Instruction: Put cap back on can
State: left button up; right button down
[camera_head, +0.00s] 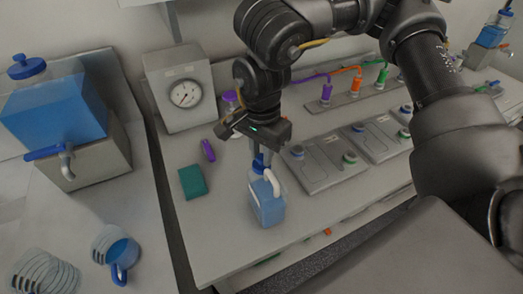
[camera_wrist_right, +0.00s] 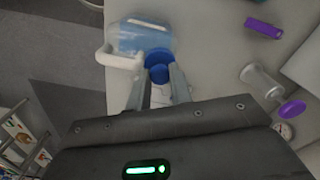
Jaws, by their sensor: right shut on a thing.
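The can (camera_head: 267,208), a translucent jug of blue liquid with a white handle, stands upright near the table's front edge. In the wrist view it (camera_wrist_right: 145,38) is at the top, with its handle on the left. My right gripper (camera_head: 262,158) points down over the can's mouth, its fingers (camera_wrist_right: 161,76) shut on the blue cap (camera_wrist_right: 159,74). The cap is at the neck, where more blue shows just beyond it in the wrist view. I cannot tell whether the cap is seated or just above the opening. My left gripper is not in view.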

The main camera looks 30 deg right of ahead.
dwell(0.4)
jog(key=c, duration=0.7)
grip_release()
jog(key=shift+r+p, duration=2.95)
jog(key=shift+r, duration=0.5)
grip_shut()
jog(key=shift+f, duration=0.25)
